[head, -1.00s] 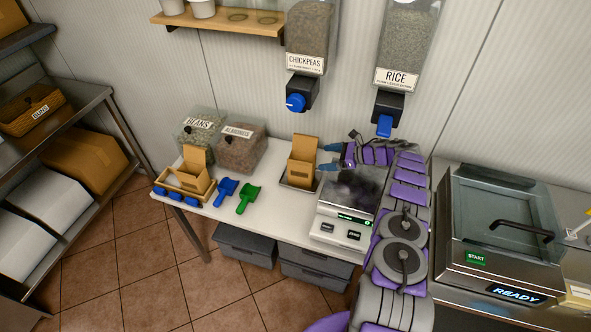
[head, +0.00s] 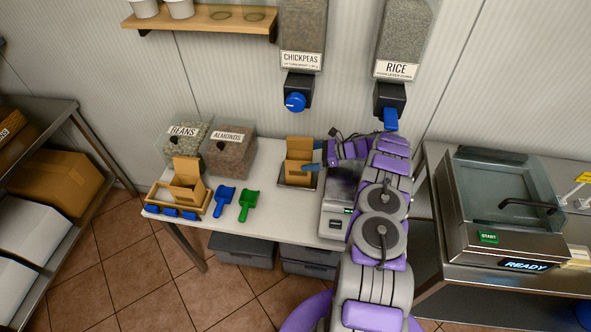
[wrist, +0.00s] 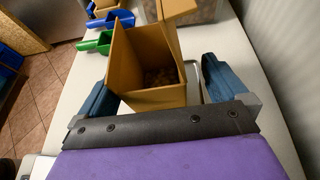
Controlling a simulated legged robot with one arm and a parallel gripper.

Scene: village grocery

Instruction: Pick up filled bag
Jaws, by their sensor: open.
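The filled bag (head: 299,150) is an open-topped brown paper bag standing upright on a small dark tray (head: 284,184) below the chickpea dispenser. In the wrist view the bag (wrist: 150,98) has its back flap up, and small brown pieces lie inside. My gripper (head: 314,156) reaches in from the right at the bag. In the wrist view my gripper (wrist: 156,76) is open, with one blue finger on each side of the bag. I cannot tell whether either finger touches it. The far side of the bag is hidden.
A scale (head: 335,222) stands right of the bag, partly behind my arm. The chickpea dispenser (head: 298,90) hangs above. Blue (head: 224,203) and green (head: 248,206) scoops, the almond bin (head: 229,152) and a wooden holder (head: 160,198) with another bag are left. A sealing machine (head: 500,210) stands right.

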